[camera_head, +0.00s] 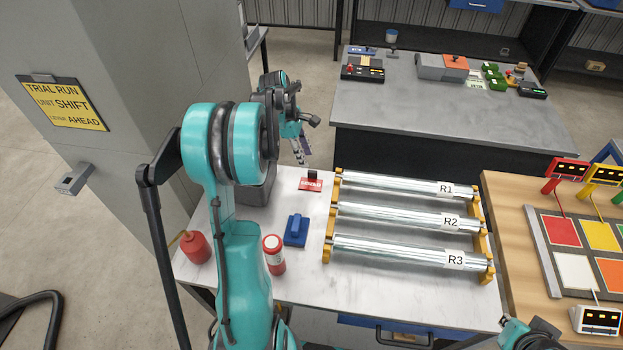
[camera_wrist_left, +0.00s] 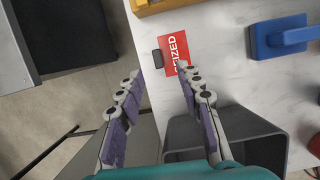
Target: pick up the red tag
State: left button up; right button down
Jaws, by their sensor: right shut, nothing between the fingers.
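The red tag (camera_head: 310,184) lies flat near the far left end of the white table, with a small black piece at its far edge. In the left wrist view the tag (camera_wrist_left: 176,50) shows white lettering ending in "EIZED", partly covered by a fingertip. My left gripper (camera_head: 301,150) is over the table's far edge, just beyond the tag. In the wrist view its purple-padded fingers (camera_wrist_left: 160,74) are spread and empty, with the tag ahead and slightly right. Part of my right arm, by its shut and empty gripper (camera_head: 512,332), shows at the bottom right; its fingers are unclear.
A rack of metal rollers (camera_head: 400,218) labelled R1 to R3 stands right of the tag. A blue block with a handle (camera_head: 296,231), a red-and-white bottle (camera_head: 274,254) and a red can (camera_head: 196,248) stand nearer. A grey pillar (camera_head: 130,60) rises at the left.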

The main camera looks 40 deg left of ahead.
aim_at(312, 171)
pick_arm(q)
jog(key=x, duration=0.1)
jog(key=b+x, duration=0.1)
jog(key=shift+a+f, duration=0.15)
jog(key=shift+f, duration=0.25)
jog(key=b+x, duration=0.1)
jog(key=x, duration=0.4)
jog(key=shift+w+f+b, duration=0.15)
jog(key=shift+w+b, duration=0.05)
jog(key=shift+b, duration=0.2)
jog(key=shift+s, duration=0.1)
jog(key=shift+c, duration=0.3)
grip_shut()
